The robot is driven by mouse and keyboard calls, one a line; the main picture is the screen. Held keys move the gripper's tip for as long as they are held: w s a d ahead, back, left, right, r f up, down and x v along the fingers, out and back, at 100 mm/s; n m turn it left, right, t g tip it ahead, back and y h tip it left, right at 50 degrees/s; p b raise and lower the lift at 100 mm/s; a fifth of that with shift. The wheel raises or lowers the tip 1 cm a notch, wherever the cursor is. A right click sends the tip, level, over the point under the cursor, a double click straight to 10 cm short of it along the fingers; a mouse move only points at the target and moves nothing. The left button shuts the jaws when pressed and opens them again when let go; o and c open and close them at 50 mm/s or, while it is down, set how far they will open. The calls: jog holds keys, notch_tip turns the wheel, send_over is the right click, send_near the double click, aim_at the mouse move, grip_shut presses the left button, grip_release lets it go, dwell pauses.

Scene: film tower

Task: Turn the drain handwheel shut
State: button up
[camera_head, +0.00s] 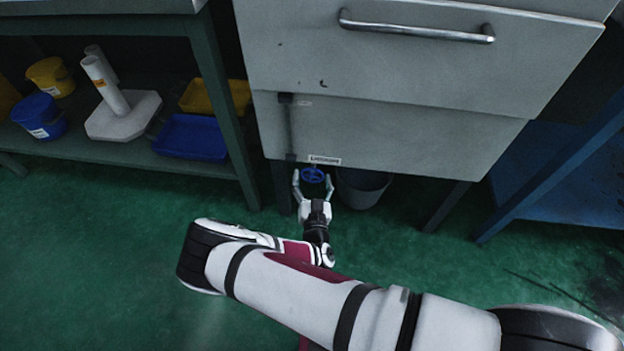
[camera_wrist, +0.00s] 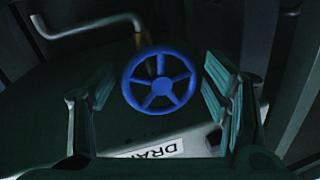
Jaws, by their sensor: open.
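The blue drain handwheel (camera_head: 313,174) sits under the lower front edge of the grey cabinet. It is a round rim with several spokes and a hub, and shows in the middle of the wrist view (camera_wrist: 161,86). My gripper (camera_head: 312,182) is open, with its fingers to the left and right of the handwheel. In the wrist view my gripper (camera_wrist: 158,92) shows a gap between each finger and the rim. Whether a finger touches the rim elsewhere I cannot tell.
A label (camera_head: 324,160) is above the handwheel; in the wrist view it reads "DRA", upside down. A grey bucket (camera_head: 362,190) stands right of my gripper. A bent pipe (camera_wrist: 85,27) shows behind the wheel. A green shelf (camera_head: 100,150) stands left. The green floor in front is clear.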

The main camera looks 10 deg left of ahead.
jog(key=shift+w+a, duration=0.1)
jog(key=shift+w, duration=0.6)
jog(key=c, duration=0.9)
